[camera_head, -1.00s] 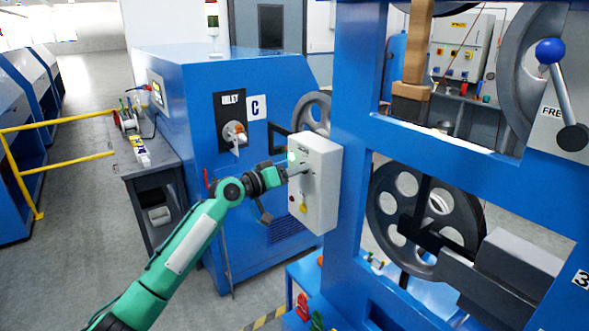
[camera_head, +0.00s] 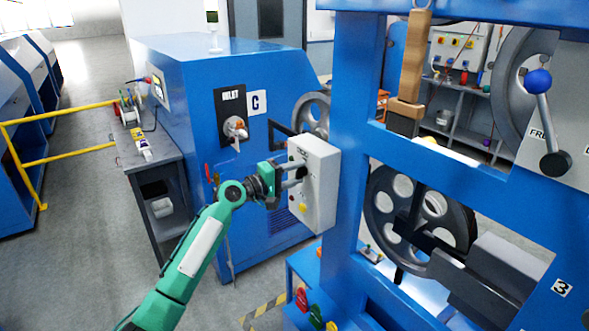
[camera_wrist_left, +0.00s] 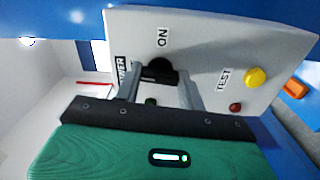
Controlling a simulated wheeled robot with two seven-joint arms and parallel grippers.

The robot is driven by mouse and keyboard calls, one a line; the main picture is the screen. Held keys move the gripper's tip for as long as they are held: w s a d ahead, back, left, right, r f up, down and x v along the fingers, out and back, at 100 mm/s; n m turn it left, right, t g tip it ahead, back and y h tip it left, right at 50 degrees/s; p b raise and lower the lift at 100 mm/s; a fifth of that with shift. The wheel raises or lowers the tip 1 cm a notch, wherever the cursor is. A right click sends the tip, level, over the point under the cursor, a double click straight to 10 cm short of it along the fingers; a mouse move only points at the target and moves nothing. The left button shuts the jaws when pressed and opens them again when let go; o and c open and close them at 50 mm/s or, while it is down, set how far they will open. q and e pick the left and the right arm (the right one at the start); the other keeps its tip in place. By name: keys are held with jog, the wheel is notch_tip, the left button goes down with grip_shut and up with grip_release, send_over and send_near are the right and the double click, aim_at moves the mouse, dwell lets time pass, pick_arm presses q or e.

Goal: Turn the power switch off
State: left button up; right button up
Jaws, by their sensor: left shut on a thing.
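The power switch is a black knob (camera_wrist_left: 158,73) on a light grey control box (camera_head: 322,200). In the left wrist view it sits below the ON label, beside the POWER label. The box (camera_wrist_left: 225,40) hangs on the left side of a blue machine post. My left gripper (camera_head: 301,174) reaches the box's front face from the left. In the left wrist view its two grey fingers (camera_wrist_left: 162,88) are on either side of the knob, shut on it. A small dark green lamp shows between the fingers. My right gripper is out of view.
The same box carries a yellow button (camera_wrist_left: 256,76) and a red lamp (camera_wrist_left: 235,107), close to the right finger. The blue post (camera_head: 352,110) stands right beside the box. A blue cabinet (camera_head: 190,110) is behind my left arm. Open floor lies at lower left.

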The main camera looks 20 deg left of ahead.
pick_arm(q)
jog(key=shift+r+n+p, duration=0.1)
jog(key=shift+n+p, duration=0.2)
jog(key=shift+n, duration=0.3)
jog(key=o, duration=1)
jog(key=shift+a, duration=0.1)
jog(key=b+v, duration=0.5)
jog(key=v, duration=0.8)
jog(key=shift+s+a, duration=0.2)
jog(key=shift+s, duration=0.05)
